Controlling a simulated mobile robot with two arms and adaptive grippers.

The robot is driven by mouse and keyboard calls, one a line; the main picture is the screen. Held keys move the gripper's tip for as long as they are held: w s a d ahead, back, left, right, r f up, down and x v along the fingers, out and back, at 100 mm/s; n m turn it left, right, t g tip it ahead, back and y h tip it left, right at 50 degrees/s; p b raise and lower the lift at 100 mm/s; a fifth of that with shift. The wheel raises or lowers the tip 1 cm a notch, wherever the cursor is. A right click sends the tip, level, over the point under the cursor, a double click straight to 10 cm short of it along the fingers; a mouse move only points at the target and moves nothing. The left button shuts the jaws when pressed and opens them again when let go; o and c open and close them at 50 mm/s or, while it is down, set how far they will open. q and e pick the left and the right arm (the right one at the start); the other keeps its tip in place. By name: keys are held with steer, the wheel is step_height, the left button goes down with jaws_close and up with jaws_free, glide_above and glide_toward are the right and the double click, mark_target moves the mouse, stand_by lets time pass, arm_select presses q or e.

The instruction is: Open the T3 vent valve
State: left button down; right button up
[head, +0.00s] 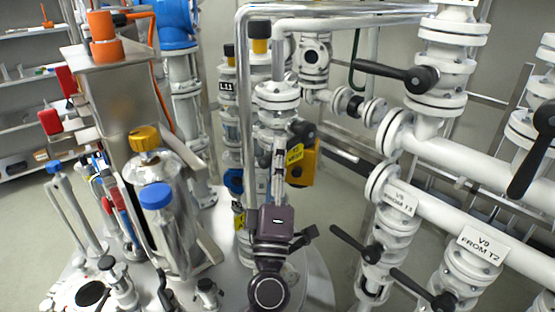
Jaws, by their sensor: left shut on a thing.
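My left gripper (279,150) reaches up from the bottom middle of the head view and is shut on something. Its fingertips are at the white pipe column, close to a black valve handle (302,131) and a small yellow tag (295,154). The held part is mostly hidden, but it looks like this black handle. The tag's writing is too small to read. A white valve labelled "FROM T3" (400,201) stands to the right, with a black lever (355,244) below its label. My right gripper is not in view.
Grey floor shows at far left.

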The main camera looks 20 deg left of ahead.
arm_select(q)
steer(key=shift+f, duration=0.15)
steer(key=c, duration=1.8)
jaws_free()
steer(key=v, duration=1.2)
steer(key=shift+s, duration=0.1)
